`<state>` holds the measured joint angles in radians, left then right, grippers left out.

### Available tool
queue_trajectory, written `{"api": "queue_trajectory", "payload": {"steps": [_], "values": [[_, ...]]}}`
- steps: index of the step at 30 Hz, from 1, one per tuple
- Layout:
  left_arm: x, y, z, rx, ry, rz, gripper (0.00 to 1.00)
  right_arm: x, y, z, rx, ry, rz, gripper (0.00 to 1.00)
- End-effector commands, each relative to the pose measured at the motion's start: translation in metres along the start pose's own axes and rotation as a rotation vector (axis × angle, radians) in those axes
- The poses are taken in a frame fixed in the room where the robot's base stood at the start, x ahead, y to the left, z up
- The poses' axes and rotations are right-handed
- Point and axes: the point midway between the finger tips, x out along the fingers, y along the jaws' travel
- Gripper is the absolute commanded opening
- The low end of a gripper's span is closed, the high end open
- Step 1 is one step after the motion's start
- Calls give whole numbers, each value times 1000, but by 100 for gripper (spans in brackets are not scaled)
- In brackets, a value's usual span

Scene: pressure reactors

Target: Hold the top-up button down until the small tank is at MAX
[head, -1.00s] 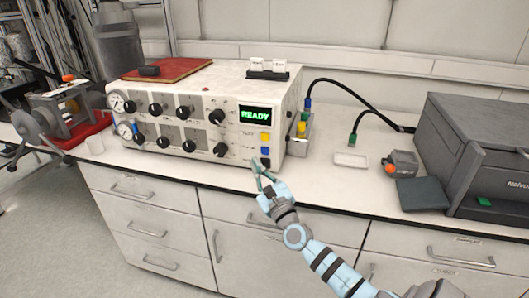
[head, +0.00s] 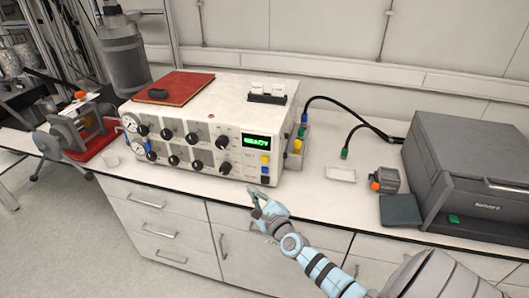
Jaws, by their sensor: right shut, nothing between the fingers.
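A white control unit (head: 205,110) stands on the bench, with a green display (head: 256,142) that reads READY. Near its right front edge are a yellow button (head: 265,159), a blue button (head: 264,170) and a black button (head: 265,180). Their labels are too small to read, so I cannot tell which is the top-up button. My right gripper (head: 254,192) is shut and empty, in front of the unit's lower right corner, just below and left of the black button in the picture. I cannot make out a small tank with a MAX mark. My left gripper is out of view.
A red folder (head: 173,86) lies on the unit. To the right are a white tray (head: 341,174), an orange-knobbed device (head: 386,180), a dark pad (head: 400,210) and a grey printer-like box (head: 465,160). A device on a red base (head: 90,147) stands left.

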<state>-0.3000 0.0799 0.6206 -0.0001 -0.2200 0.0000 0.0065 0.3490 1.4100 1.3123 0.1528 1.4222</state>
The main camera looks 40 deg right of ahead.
Motion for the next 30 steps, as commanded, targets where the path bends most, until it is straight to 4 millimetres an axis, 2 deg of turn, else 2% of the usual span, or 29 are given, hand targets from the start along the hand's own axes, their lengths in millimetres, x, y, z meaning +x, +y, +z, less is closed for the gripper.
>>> {"api": "queue_trajectory", "payload": {"steps": [1, 3, 14, 20, 30], "values": [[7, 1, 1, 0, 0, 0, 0, 0, 9, -8, -42, 4, 15, 0], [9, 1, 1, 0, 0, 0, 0, 0, 12, -9, -81, 2, 23, 0], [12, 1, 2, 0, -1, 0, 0, 3, 11, -11, -85, 0, 21, 0], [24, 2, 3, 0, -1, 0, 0, 17, 1, -22, -86, 0, 20, 0], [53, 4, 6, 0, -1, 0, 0, 52, -24, -45, -84, 0, 19, 0]]}}
